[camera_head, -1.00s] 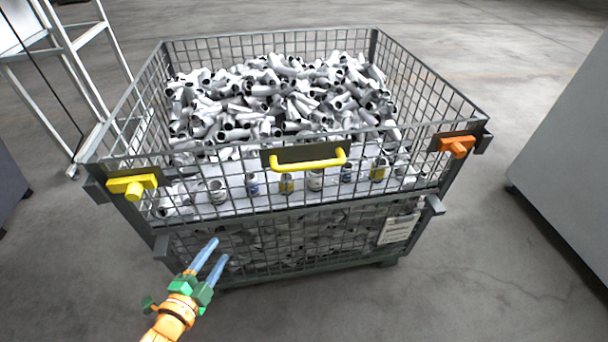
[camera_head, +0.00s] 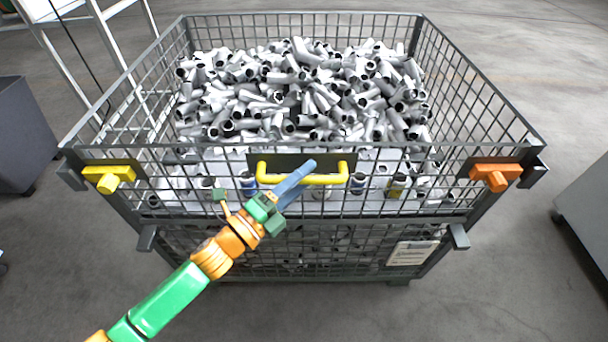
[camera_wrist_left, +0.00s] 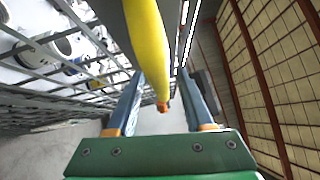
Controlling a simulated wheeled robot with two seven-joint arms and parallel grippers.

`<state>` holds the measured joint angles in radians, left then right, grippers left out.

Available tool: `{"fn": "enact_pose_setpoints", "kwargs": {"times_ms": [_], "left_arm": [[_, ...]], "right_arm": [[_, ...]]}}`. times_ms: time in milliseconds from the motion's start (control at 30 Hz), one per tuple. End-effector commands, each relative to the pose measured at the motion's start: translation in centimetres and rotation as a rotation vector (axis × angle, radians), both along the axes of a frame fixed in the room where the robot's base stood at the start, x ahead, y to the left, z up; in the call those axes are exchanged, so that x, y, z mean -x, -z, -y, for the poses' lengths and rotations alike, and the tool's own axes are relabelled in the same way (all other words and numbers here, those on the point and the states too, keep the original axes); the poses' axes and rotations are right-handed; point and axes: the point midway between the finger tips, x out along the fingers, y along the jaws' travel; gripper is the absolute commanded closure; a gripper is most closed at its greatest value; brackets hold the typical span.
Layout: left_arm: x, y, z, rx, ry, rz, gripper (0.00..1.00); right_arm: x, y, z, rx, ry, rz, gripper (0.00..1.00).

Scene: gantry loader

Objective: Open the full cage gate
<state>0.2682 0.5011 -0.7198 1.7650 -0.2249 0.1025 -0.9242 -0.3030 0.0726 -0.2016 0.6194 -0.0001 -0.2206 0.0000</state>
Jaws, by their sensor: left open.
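The wire cage (camera_head: 300,215) stands in front of me, full of grey pipe fittings (camera_head: 300,95). Its upper front gate panel is upright. A yellow handle (camera_head: 330,179) sits at the middle of the gate's top, with a yellow latch (camera_head: 108,178) at the left corner and an orange latch (camera_head: 495,176) at the right corner. My left gripper (camera_head: 300,180) is at the handle, its blue fingers overlapping the bar. In the left wrist view the yellow handle (camera_wrist_left: 147,45) runs between the open fingers (camera_wrist_left: 160,95). I cannot tell whether they touch it. My right gripper is not in view.
A white label (camera_head: 412,252) hangs on the lower front mesh. A white metal frame (camera_head: 95,45) stands behind left, a grey bin (camera_head: 22,135) at the far left and a grey box (camera_head: 588,205) at the right edge. The floor in front is open.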

Motion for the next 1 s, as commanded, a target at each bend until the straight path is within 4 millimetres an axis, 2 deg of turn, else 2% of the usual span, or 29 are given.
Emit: {"fn": "enact_pose_setpoints", "kwargs": {"times_ms": [167,367,1000], "left_arm": [[-0.01,0.04,0.01,0.0,0.0,-0.001,0.48],[0.0,0.04,-0.01,0.001,0.0,-0.001,0.99],[-0.01,-0.01,-0.02,0.002,-0.001,-0.001,1.0]], "right_arm": [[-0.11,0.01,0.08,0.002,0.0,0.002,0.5],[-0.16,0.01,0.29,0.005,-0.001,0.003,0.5],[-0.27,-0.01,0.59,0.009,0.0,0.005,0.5]]}}
